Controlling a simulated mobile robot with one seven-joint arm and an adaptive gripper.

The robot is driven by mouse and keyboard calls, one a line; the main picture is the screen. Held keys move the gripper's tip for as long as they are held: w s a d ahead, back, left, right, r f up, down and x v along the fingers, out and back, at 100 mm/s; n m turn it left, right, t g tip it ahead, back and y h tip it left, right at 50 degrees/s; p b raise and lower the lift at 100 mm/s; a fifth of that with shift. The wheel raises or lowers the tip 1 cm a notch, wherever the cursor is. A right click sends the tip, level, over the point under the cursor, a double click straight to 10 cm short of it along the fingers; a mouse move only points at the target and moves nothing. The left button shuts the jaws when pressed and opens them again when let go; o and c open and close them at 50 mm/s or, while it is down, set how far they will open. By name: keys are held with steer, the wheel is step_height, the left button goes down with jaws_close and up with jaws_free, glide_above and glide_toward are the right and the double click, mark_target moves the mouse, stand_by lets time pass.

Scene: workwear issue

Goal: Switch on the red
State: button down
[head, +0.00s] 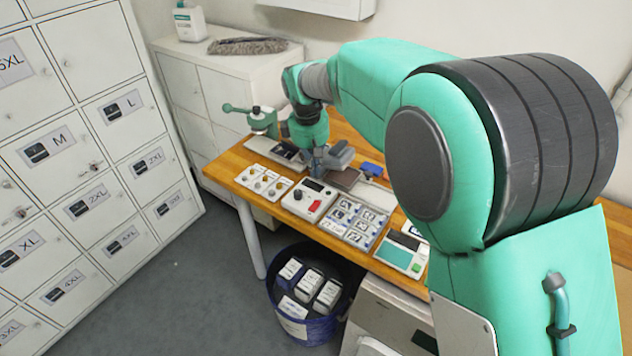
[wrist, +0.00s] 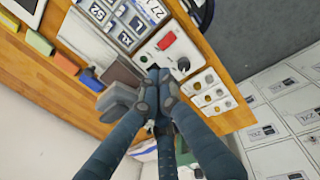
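A white control box (head: 291,205) stands on the wooden table, with a red switch (head: 314,205), a dark knob and a small dark display on its top. The wrist view shows the red switch (wrist: 166,41) and the black knob (wrist: 183,64) uncovered. I cannot tell whether the switch is on or off. My gripper (head: 318,168) is just behind the box, above the table. In the wrist view my gripper's fingertips (wrist: 158,78) are together, with nothing visible between them. They overlap the box's edge near the knob in that view, apart from the red switch.
A grey stapler-like object (wrist: 117,97) is close beside my fingers. A blue bin (head: 318,328) stands below the table's front edge.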

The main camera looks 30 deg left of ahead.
mark_target(318, 200)
steer(key=f+b, duration=0.1)
steer(key=f, duration=0.3)
steer(key=w+f+b, duration=0.1)
steer(key=f, duration=0.4)
steer(key=w+f+b, duration=0.1)
steer(key=f, duration=0.3)
steer(key=shift+f, duration=0.3)
steer(key=shift+w+p, duration=0.1)
steer(key=shift+p, duration=0.5)
